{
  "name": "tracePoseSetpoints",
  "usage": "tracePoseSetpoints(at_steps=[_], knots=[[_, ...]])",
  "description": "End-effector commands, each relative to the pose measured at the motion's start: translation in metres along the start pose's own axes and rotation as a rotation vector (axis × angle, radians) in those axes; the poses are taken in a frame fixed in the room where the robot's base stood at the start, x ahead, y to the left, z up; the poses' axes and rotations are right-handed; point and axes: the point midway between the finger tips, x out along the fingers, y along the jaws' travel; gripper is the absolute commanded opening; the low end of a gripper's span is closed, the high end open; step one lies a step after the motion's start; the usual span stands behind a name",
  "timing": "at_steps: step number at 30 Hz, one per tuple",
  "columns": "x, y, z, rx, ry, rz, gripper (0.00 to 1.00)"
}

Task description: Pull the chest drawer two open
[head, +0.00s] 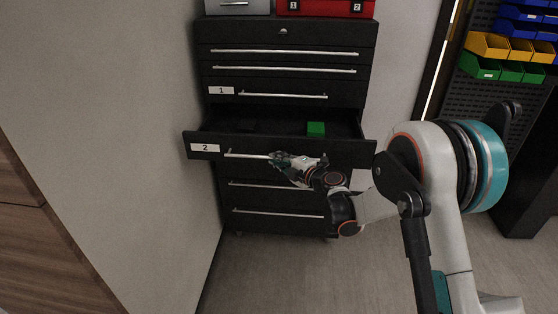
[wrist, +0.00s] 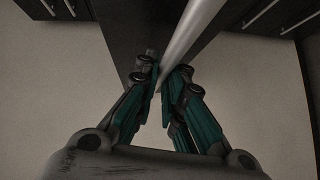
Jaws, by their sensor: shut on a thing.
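The black tool chest (head: 288,35) stands against the wall in the head view. Its drawer two (head: 345,150), with a white "2" label, is pulled out, and its inside shows. A green block (head: 316,128) lies inside this drawer. My gripper (head: 277,158) is at the drawer's silver bar handle (head: 245,155), near the middle of the front. In the wrist view my gripper (wrist: 161,88) is shut on the handle (wrist: 185,40), with a finger on each side of the bar. Part of the handle is hidden behind my gripper in the head view.
Drawer one (head: 350,92) and the other drawers of the chest look shut. A grey box (head: 238,5) and a red box (head: 325,7) sit on top. Coloured bins (head: 490,45) hang at the right. Wooden panelling (head: 40,245) stands at the left. Bare floor (head: 270,275) lies in front of the chest.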

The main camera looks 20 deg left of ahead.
Motion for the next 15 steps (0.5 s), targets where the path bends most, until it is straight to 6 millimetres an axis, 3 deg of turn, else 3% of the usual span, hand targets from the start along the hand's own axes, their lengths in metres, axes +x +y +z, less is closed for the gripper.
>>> tracePoseSetpoints(at_steps=[9, 12, 15], knots=[[0.0, 0.0, -0.0001, 0.0, 0.0, 0.0, 0.0], [0.0, -0.0001, -0.0001, 0.0, 0.0, 0.0, 0.28], [0.0, -0.0001, -0.0001, 0.0, 0.0, 0.0, 0.3]])
